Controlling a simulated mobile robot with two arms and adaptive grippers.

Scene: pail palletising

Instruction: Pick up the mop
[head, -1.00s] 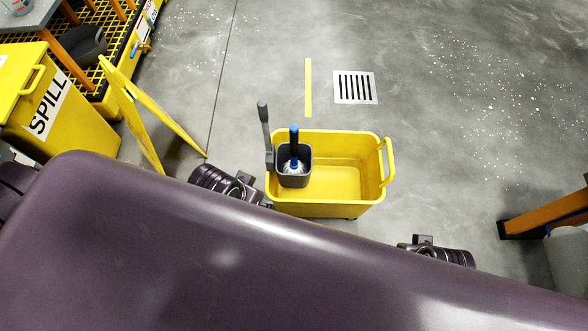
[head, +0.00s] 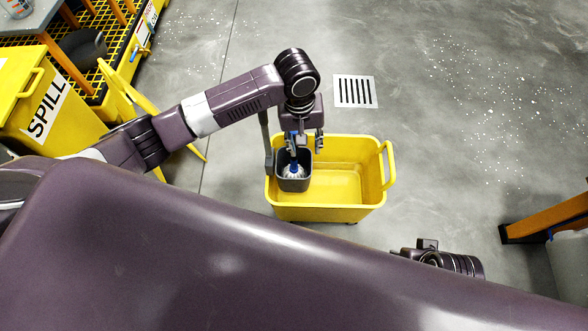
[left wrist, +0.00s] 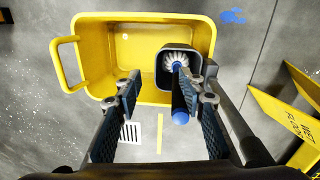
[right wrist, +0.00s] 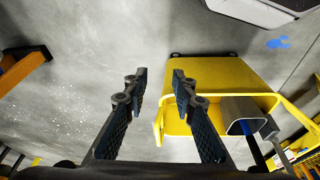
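In the left wrist view, the mop's handle (left wrist: 180,103) points up toward the camera. My left gripper (head: 305,148) is open above the basket. In its wrist view, the handle lies between the spread fingers, nearer the right one; I cannot tell whether it touches. My right gripper (right wrist: 160,82) is open and empty, right of the bucket and close to my body.
A grey lever (head: 267,140) rises beside the basket. A yellow folding sign (head: 130,90) and a yellow spill bin (head: 50,100) stand at left. A floor drain (head: 355,91) lies beyond the bucket. An orange-legged frame (head: 548,213) is at right. The floor between is clear.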

